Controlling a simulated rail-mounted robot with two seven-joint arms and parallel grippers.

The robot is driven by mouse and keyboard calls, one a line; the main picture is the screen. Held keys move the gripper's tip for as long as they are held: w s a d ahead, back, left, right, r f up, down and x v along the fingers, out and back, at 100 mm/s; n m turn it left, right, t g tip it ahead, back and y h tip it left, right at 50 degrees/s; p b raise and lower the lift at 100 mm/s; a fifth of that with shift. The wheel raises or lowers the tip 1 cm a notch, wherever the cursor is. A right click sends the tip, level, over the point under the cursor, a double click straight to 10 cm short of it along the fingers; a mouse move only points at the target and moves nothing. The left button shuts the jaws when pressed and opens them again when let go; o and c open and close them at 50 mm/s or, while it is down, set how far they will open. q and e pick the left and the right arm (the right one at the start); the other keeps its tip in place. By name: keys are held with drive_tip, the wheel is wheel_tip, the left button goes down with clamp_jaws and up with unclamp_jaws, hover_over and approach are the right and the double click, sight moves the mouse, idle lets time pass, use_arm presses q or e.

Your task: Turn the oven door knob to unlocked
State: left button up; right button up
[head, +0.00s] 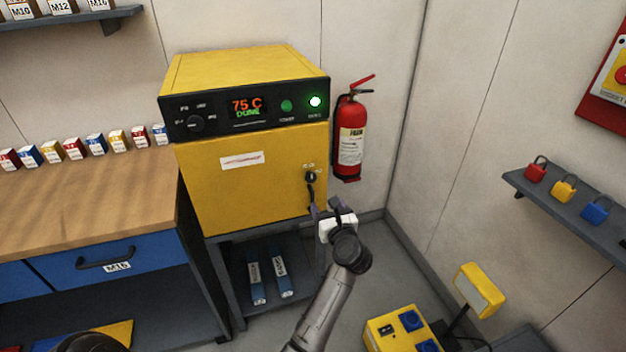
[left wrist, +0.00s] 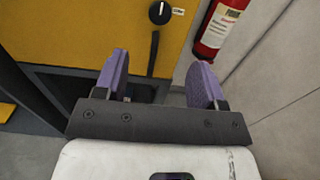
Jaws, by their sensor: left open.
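The yellow oven (head: 250,185) stands on a dark stand, its door closed. A dark handle hangs below the knob. In the left wrist view the knob (left wrist: 159,12) is at the top, with a white pointer mark and a label at its right. My left gripper (head: 326,207) is open and empty, just below and in front of the knob, apart from it. In the left wrist view its purple fingers (left wrist: 160,82) are spread below the knob. My right gripper is not in view.
A red fire extinguisher (head: 350,135) hangs on the wall right of the oven. A wooden bench (head: 85,200) with small boxes is at left. A padlock shelf (head: 570,210) is at right. A yellow box with blue sockets (head: 402,330) is on the floor.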

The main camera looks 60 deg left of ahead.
sight(313, 179)
use_arm(q)
drive_tip(key=b+x, duration=0.2)
drive_tip(key=x, duration=1.1)
drive_tip(key=shift+a+r+b, duration=0.15)
drive_tip(key=shift+a+b, duration=0.1)
drive_tip(key=shift+b, duration=0.1)
drive_tip(key=shift+w, duration=0.1)
drive_tip(key=c, duration=0.9)
drive_tip(key=shift+r+m+p, duration=0.15)
drive_tip(key=shift+m+p, duration=0.25)
drive_tip(key=shift+p, duration=0.45)
drive_tip(key=m+p, duration=0.9)
drive_tip(key=p, duration=0.2)
drive_tip(key=shift+w+d+m+p, duration=0.1)
drive_tip(key=shift+w+m+p, duration=0.05)
drive_tip(key=shift+m+p, duration=0.2)
drive_tip(key=m+p, duration=0.3)
drive_tip(key=m, duration=0.1)
drive_tip(key=shift+f+m+p, duration=0.15)
drive_tip(key=shift+m+p, duration=0.45)
drive_tip(key=shift+m, duration=0.25)
drive_tip(key=shift+f+m+p, duration=0.15)
drive_tip(key=shift+m+p, duration=0.4)
drive_tip(key=shift+m, duration=0.25)
